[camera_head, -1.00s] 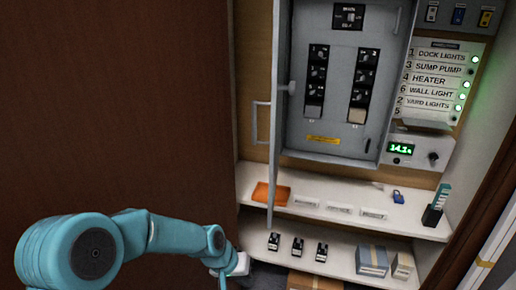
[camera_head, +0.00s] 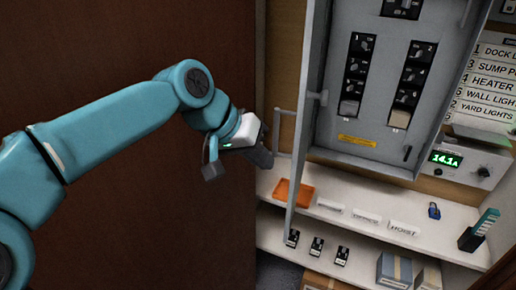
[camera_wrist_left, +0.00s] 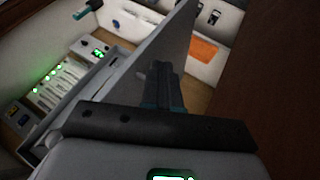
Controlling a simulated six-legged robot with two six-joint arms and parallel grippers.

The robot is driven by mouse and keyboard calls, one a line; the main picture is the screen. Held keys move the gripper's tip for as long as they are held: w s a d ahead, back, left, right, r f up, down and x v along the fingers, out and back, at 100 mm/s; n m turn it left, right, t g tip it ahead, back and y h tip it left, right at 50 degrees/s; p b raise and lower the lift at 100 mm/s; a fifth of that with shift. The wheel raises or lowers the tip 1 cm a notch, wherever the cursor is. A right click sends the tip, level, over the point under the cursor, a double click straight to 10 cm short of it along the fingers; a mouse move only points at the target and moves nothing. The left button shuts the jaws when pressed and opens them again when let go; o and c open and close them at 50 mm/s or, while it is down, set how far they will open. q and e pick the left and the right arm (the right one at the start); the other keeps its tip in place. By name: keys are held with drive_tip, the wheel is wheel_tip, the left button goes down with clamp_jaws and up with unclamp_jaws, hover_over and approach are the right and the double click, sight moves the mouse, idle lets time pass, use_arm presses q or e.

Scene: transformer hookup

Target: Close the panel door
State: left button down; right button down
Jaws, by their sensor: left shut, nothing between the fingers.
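The grey panel door (camera_head: 308,120) stands open in the head view, seen nearly edge-on at the left side of the electrical panel (camera_head: 385,70). A bar handle (camera_head: 282,130) sticks out on the door's left side. My left gripper (camera_head: 266,159) is shut and empty, just left of the door and near the handle's lower end; I cannot tell whether it touches. In the left wrist view the door (camera_wrist_left: 150,48) spans beyond the shut left gripper (camera_wrist_left: 160,72). My right gripper is out of view.
A shelf below the panel holds an orange tray (camera_head: 293,192), label plates (camera_head: 366,217) and a blue padlock (camera_head: 434,210). Several small breakers (camera_head: 317,245) and boxes (camera_head: 394,270) sit on the lower shelf. A brown wall (camera_head: 120,50) fills the left.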

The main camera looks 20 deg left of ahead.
use_arm(q)
drive_tip(key=x, duration=0.5)
drive_tip(key=shift+d+f, duration=0.1)
drive_tip(key=shift+d, duration=0.25)
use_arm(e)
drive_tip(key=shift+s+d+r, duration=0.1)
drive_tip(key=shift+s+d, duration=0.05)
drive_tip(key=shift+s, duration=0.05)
